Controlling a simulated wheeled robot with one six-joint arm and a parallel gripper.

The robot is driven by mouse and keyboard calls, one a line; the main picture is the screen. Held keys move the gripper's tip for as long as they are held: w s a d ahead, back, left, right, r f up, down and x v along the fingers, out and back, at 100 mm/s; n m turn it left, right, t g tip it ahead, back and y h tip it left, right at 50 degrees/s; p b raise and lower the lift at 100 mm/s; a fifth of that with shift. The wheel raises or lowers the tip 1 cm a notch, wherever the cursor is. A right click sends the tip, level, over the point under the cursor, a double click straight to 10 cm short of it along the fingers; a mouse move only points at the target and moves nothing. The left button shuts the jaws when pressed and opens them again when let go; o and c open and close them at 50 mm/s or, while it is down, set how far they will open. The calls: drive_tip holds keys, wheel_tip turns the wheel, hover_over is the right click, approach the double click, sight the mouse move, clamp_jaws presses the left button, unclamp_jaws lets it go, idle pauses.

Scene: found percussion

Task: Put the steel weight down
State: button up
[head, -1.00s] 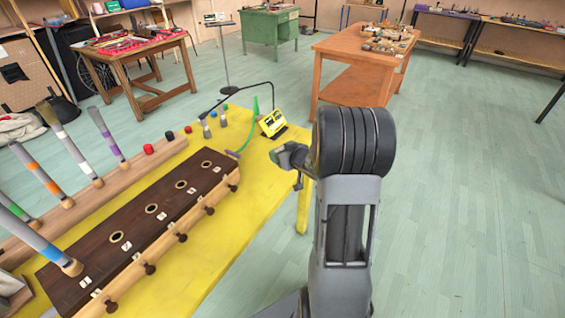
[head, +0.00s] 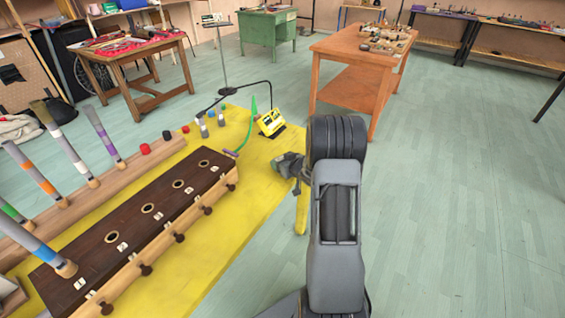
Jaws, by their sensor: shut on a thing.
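My gripper (head: 289,163) shows only in part, as a small dark grey shape left of my arm's thick black-ringed joint, over the right edge of the yellow table (head: 225,220). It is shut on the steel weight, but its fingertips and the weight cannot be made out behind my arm. Two small grey cylinders (head: 203,128) stand apart from my gripper on the table's far part.
A dark wooden box with round holes (head: 165,195) and side knobs fills the table's left. Banded tubes (head: 103,135) lean beside it. A yellow device (head: 270,122) and green curved piece (head: 243,138) stand near the far right corner. Floor at right is clear.

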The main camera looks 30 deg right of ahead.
drive_tip(key=shift+r, duration=0.1)
drive_tip(key=o, duration=0.6)
drive_tip(key=shift+f, duration=0.25)
drive_tip(key=o, duration=0.5)
drive_tip(key=shift+r, duration=0.1)
